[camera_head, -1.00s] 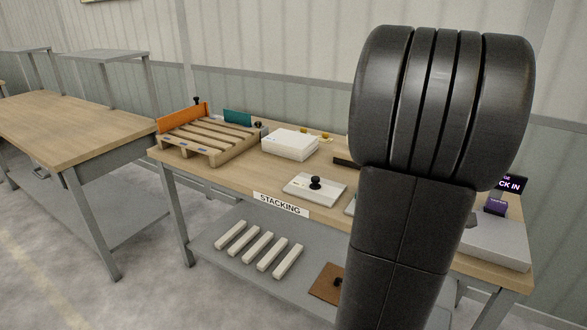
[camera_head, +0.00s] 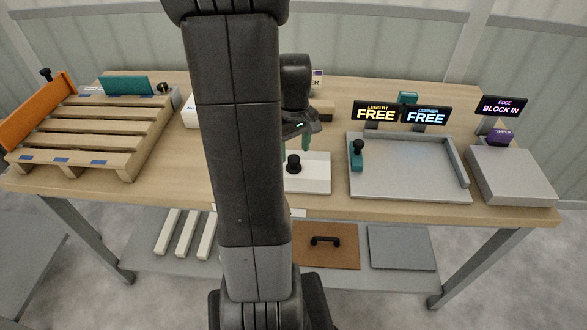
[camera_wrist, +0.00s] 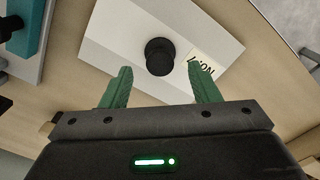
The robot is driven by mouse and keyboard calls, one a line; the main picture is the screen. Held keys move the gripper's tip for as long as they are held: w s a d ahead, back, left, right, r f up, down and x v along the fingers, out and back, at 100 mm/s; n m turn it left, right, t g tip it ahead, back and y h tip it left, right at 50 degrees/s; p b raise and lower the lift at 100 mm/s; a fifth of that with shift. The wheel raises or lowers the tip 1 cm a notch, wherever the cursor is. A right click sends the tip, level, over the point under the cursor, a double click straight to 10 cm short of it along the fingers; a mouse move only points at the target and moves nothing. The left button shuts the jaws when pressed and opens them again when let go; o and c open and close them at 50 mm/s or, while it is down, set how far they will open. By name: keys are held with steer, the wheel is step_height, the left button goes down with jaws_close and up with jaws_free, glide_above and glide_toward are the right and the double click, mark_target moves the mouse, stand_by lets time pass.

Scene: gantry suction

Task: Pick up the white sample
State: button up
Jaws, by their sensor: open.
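The white sample, a flat white plate (camera_head: 318,178) with a black knob (camera_head: 294,163), lies on the wooden table; the arm hides its left part. In the wrist view the plate (camera_wrist: 115,40) lies tilted, with its knob (camera_wrist: 160,57) near the middle and a printed label beside it. My gripper (camera_wrist: 160,88) is open, its two green fingers apart and nothing between them. The knob shows just beyond the gap between the fingertips. In the head view my gripper (camera_head: 304,140) is just behind and above the plate; contact cannot be told.
A grey tray (camera_head: 410,190) with a teal knobbed block (camera_head: 357,155) stands to the right, then a grey slab (camera_head: 512,178) and small signs. A wooden pallet (camera_head: 90,135) with an orange board (camera_head: 38,110) is at left. A lower shelf holds white bars (camera_head: 187,234) and a brown panel (camera_head: 327,246).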

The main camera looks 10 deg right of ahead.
mark_target(294, 158)
steer(key=shift+f, duration=2.3)
jaws_close()
